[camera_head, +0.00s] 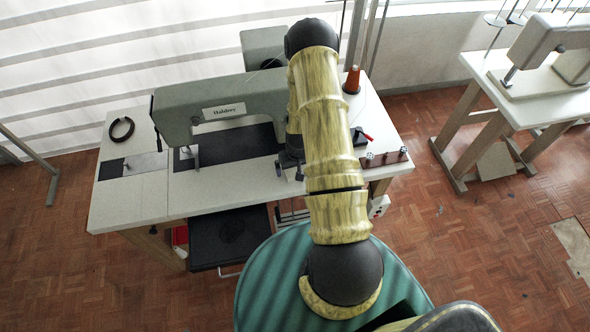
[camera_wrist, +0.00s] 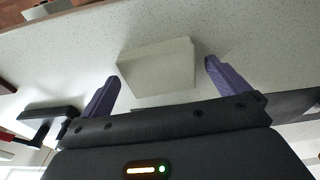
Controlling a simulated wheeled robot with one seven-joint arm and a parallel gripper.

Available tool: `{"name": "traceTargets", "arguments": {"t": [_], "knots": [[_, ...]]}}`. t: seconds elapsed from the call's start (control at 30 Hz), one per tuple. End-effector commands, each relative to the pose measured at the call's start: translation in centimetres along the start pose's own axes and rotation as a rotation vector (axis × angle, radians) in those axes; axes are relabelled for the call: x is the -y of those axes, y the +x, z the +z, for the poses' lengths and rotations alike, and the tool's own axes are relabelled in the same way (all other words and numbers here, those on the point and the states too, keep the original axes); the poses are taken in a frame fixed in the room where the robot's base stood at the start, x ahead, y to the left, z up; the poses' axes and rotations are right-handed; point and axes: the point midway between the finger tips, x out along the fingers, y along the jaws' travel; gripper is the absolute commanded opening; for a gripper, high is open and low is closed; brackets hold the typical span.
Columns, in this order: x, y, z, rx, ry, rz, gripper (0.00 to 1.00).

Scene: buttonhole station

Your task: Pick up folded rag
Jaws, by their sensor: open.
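A pale, off-white block-like thing, which looks like the folded rag (camera_wrist: 157,68), lies on the white speckled tabletop in the wrist view. My gripper (camera_wrist: 161,76) is open, with one purple finger to each side of the rag and visible space between them. The fingers do not appear to touch it. In the head view my arm hides the rag, and only a dark part of my gripper's end shows beside the arm over the table.
The green sewing machine (camera_head: 222,103) stands on the white table (camera_head: 130,205), left of my arm. An orange thread cone (camera_head: 352,80), a small black item with a red part (camera_head: 360,137) and a brown rack (camera_head: 384,158) are to the right. A dark ring (camera_head: 122,129) lies at the left.

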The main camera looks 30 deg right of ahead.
Motion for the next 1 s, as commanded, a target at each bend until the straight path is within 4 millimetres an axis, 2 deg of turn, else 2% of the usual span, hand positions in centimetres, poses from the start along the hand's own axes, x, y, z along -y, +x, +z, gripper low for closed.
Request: {"name": "traceTargets", "arguments": {"t": [0.27, 0.5, 0.8, 1.0], "knots": [[0.0, 0.0, 0.0, 0.0, 0.0, 0.0, 1.0], [0.0, 0.0, 0.0, 0.0, 0.0, 0.0, 0.55], [0.0, -0.1, 0.0, 0.0, -0.001, 0.0, 0.54], [0.0, -1.4, -0.3, -0.003, -0.002, 0.001, 0.54]]}}
